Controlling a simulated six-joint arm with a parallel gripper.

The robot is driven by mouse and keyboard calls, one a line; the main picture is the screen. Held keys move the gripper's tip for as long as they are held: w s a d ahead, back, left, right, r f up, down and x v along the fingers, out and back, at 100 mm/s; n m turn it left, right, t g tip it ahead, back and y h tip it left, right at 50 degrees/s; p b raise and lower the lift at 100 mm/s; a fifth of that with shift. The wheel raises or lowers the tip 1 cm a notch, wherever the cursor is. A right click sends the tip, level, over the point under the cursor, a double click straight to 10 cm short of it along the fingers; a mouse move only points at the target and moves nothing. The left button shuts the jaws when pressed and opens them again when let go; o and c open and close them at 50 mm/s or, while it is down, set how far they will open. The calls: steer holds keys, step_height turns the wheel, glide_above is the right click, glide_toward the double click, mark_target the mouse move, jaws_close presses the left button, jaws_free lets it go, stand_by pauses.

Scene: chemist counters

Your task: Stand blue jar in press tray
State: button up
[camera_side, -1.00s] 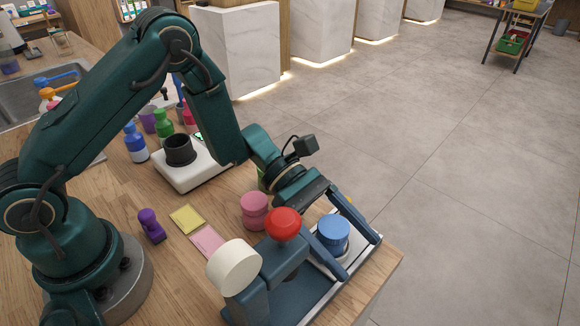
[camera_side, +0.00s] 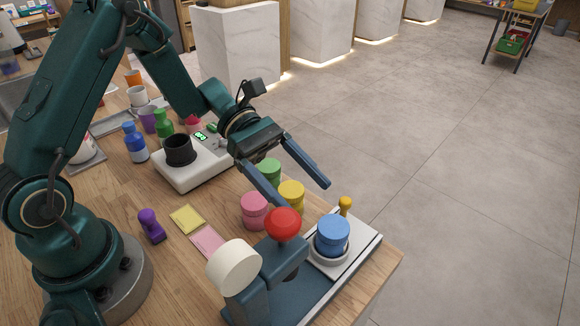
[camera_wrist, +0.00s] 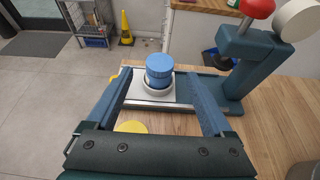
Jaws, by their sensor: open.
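The blue jar (camera_side: 332,233) stands upright in the round white cup of the press tray (camera_side: 352,262). In the wrist view the blue jar (camera_wrist: 159,67) sits inside the ring of the press tray (camera_wrist: 150,96), beyond my fingertips. My gripper (camera_side: 302,192) is open and empty, above and behind the jar in the side view, clear of it. In the wrist view my gripper's fingers (camera_wrist: 160,90) are spread wide on either side of the jar, with nothing between them touching. The press (camera_side: 275,262) has a red knob and a cream round end.
Pink (camera_side: 254,210), yellow (camera_side: 291,194) and green (camera_side: 268,171) jars stand close behind the tray, near my gripper. A yellow-topped peg (camera_side: 345,205) stands at the tray's far corner. A white scale (camera_side: 193,166) holds a black cup. The counter's right edge is close to the tray.

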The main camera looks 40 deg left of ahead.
steer(key=s+a+r+m+t+y, duration=0.5)
steer(key=s+a+m+y, duration=0.5)
steer(key=m, duration=0.8)
step_height(320, 180, up, 2)
steer(key=s+y, duration=0.2)
steer(key=y, duration=0.1)
steer(key=shift+s+t, duration=0.3)
steer(key=shift+s, duration=0.05)
